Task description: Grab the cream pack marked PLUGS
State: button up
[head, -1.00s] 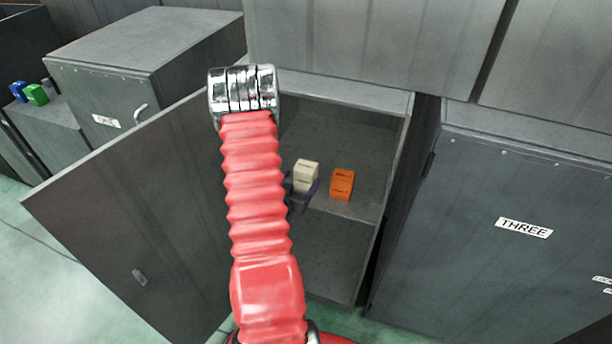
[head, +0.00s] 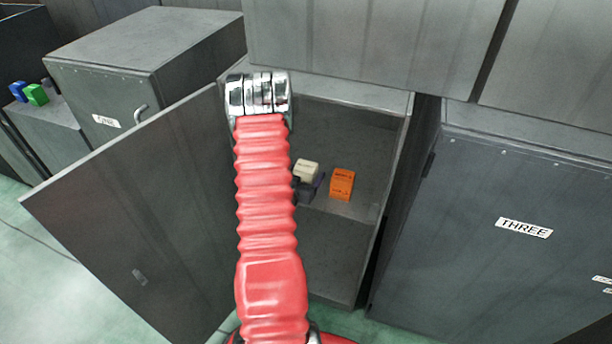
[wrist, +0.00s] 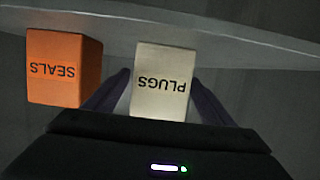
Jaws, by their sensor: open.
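The cream pack marked PLUGS (wrist: 161,82) is in the wrist view, its label upside down. It stands between the two dark fingers of my gripper (wrist: 160,90), which is open with a finger on each side of it; I cannot tell whether either finger touches it. In the head view the cream pack (head: 306,171) is on the shelf inside the open cabinet, partly hidden by my red arm. My gripper (head: 307,190) shows there only in part, just below the pack.
An orange pack marked SEALS (wrist: 64,68) stands beside the cream pack, close to one finger; it also shows in the head view (head: 342,185). The open cabinet door (head: 130,220) is on the left. A cabinet marked THREE (head: 500,220) is on the right.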

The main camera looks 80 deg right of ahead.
jog(key=shift+c, duration=0.7)
jog(key=c, duration=1.2)
